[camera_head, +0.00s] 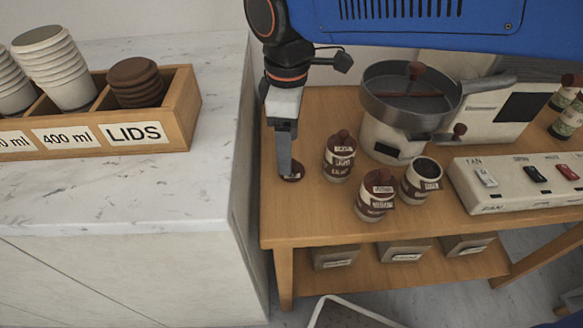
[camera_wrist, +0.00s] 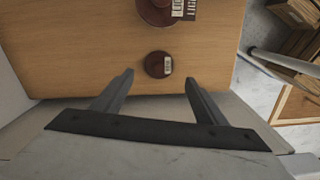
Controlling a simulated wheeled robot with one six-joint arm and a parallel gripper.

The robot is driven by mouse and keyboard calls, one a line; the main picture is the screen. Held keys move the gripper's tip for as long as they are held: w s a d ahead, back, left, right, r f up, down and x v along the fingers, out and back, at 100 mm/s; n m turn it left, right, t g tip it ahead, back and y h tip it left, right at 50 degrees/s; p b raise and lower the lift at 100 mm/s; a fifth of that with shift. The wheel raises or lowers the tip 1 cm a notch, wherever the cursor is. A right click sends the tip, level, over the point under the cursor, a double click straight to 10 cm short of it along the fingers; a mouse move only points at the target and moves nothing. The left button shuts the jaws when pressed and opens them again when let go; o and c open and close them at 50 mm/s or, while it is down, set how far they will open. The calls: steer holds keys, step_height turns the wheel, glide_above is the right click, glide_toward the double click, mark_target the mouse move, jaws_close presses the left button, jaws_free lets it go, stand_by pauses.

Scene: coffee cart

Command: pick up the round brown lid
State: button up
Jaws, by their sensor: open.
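A small round brown lid (camera_head: 293,177) lies flat on the wooden table near its left edge, partly hidden by my gripper (camera_head: 287,168). In the wrist view the lid (camera_wrist: 155,63) has a small pale label and lies just beyond the fingertips, roughly centred between them. My gripper (camera_wrist: 159,77) is open with nothing between its fingers, and it points down over the table. Whether the fingertips touch the table cannot be told. A stack of brown cup lids (camera_head: 135,82) also sits in the LIDS compartment at left.
Two jars with brown lids (camera_head: 339,157) (camera_head: 376,195) and an open jar (camera_head: 421,182) stand right of my gripper. A pan (camera_head: 410,95) sits behind them and a switch panel (camera_head: 520,180) at right. The white counter (camera_head: 120,200) borders the table at left.

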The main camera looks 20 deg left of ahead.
mark_target(298, 172)
steer(key=shift+w+d+f, duration=0.15)
steer(key=shift+f, duration=1.2)
steer(key=shift+w+d+f, duration=0.1)
steer(key=shift+f, duration=1.25)
steer(key=c, duration=1.1)
